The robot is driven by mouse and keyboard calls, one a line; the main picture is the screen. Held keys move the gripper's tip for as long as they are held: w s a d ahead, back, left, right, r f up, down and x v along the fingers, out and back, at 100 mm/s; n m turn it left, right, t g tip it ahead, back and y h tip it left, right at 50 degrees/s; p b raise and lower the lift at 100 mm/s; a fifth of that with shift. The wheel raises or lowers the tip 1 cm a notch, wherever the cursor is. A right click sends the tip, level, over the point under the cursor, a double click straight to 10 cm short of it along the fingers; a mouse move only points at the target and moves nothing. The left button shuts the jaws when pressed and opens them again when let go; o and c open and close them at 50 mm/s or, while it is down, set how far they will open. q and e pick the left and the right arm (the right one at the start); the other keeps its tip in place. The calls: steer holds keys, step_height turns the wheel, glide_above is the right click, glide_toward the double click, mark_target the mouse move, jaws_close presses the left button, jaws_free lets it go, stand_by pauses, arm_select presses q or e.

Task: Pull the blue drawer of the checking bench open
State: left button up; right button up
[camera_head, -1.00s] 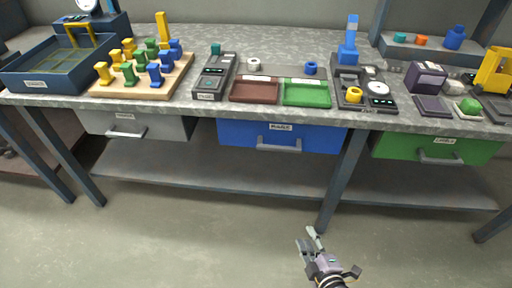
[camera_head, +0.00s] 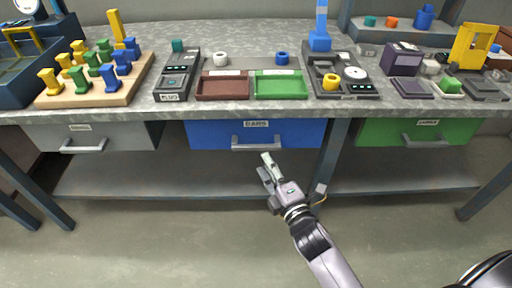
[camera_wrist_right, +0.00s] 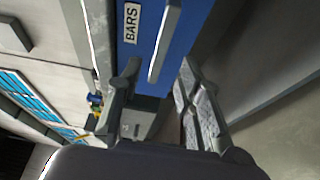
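The blue drawer (camera_head: 210,133) hangs under the bench top in the middle, between a grey and a green drawer. It looks shut. Its label reads BARS, and its bar handle (camera_head: 256,143) is below the label. My right gripper (camera_head: 267,166) is just below and in front of the handle in the head view. In the right wrist view its fingers (camera_wrist_right: 158,90) are spread apart and empty, with the blue drawer front (camera_wrist_right: 188,35) and the handle (camera_wrist_right: 164,42) ahead of them, seemingly not touching. My left gripper is not in view.
The grey drawer (camera_head: 100,136) is on the left and the green drawer (camera_head: 385,131) on the right. A bench leg (camera_head: 327,160) stands right of the blue drawer. A lower shelf (camera_head: 150,178) runs beneath. The bench top carries trays, pegs and instruments. The floor in front is clear.

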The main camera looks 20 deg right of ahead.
mark_target(257, 150)
steer(key=w, duration=0.7)
steer(key=shift+a+b, duration=0.35)
steer(key=shift+a, duration=0.05)
steer(key=shift+w, duration=0.55)
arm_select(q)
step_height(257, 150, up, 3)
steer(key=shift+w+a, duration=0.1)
arm_select(e)
steer(key=shift+c, duration=0.5)
jaws_close()
